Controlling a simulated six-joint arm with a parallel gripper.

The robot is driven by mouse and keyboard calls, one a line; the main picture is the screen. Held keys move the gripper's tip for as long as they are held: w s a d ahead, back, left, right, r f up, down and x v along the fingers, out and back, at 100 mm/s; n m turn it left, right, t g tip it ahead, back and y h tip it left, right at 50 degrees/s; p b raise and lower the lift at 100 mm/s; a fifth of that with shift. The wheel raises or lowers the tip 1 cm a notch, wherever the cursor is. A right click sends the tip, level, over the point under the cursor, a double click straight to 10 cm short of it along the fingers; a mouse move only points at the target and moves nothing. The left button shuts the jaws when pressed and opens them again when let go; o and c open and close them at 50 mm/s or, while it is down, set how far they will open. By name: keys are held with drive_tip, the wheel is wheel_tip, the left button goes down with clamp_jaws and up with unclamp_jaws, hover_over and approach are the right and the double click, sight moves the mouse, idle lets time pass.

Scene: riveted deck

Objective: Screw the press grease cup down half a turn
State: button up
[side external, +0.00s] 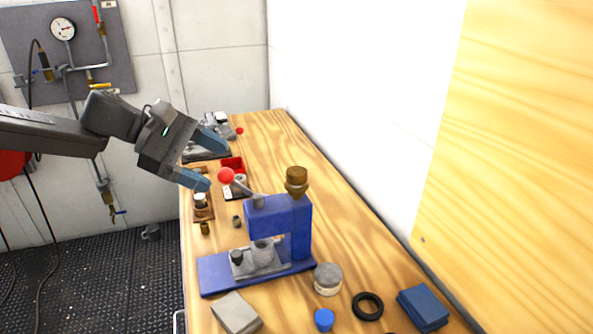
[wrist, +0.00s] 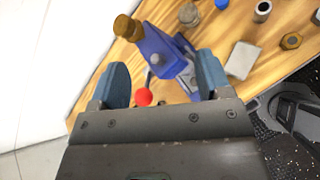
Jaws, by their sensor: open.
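The press (side external: 301,222) is blue and stands on the wooden bench, with a red-knobbed lever (side external: 227,175) on its left side. The brass grease cup (side external: 297,180) sits upright on top of the press column. In the wrist view the grease cup (wrist: 128,28) shows at the upper left, beyond the left finger, and the press (wrist: 160,48) lies beyond the gap between the fingers. My gripper (side external: 217,163) is open and empty, up and to the left of the grease cup, apart from it. Its blue fingers (wrist: 160,80) are wide apart in the wrist view, with the red knob showing between them.
On the bench (side external: 345,230) are a grey block (side external: 237,313), a round tin (side external: 328,279), a blue cap (side external: 324,319), a black ring (side external: 368,306) and a blue block (side external: 423,307). A red bin (side external: 232,164) and small parts lie behind the press. A white wall runs along the right.

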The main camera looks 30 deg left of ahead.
sight(296, 170)
drive_tip(key=w+f+n+t+h, duration=0.1)
drive_tip(key=w+f+n+t, duration=0.1)
drive_tip(key=w+n, duration=0.5)
drive_tip(key=x, duration=1.3)
drive_tip(key=shift+w+a+f, duration=0.1)
drive_tip(key=shift+w+f, duration=0.05)
drive_tip(key=shift+w, duration=0.15)
drive_tip(key=shift+m, duration=0.3)
drive_tip(key=c, duration=0.9)
